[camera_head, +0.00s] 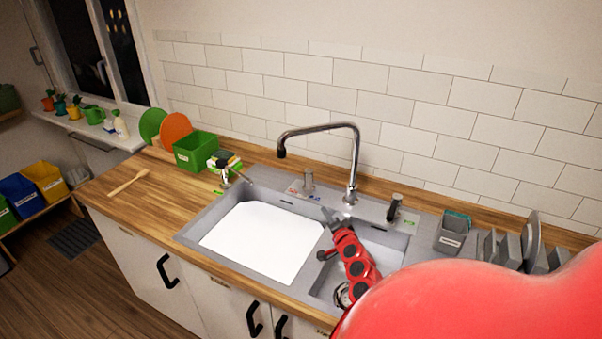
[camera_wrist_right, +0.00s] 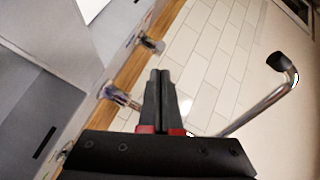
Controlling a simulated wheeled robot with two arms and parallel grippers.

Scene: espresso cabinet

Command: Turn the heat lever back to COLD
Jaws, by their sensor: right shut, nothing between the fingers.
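The heat lever (camera_head: 308,182) is a short metal lever on the sink's back ledge, left of the tap, with small red and blue labels beside it. Its exact setting is too small to read. In the right wrist view a metal fitting, apparently this lever (camera_wrist_right: 122,97), stands just left of my fingers. My right gripper (camera_head: 329,212) is over the sink divider, in front of and slightly right of the lever. Its dark fingers (camera_wrist_right: 159,74) are closed together with nothing between them, apart from the lever. My left gripper is not in view.
The tall curved tap (camera_head: 352,160) rises behind my right gripper; its spout (camera_wrist_right: 278,62) shows right of the fingers. A dark-topped fitting (camera_head: 395,207) stands right of the tap. A green bin (camera_head: 195,152) is at left. The left basin holds a large white surface (camera_head: 262,240).

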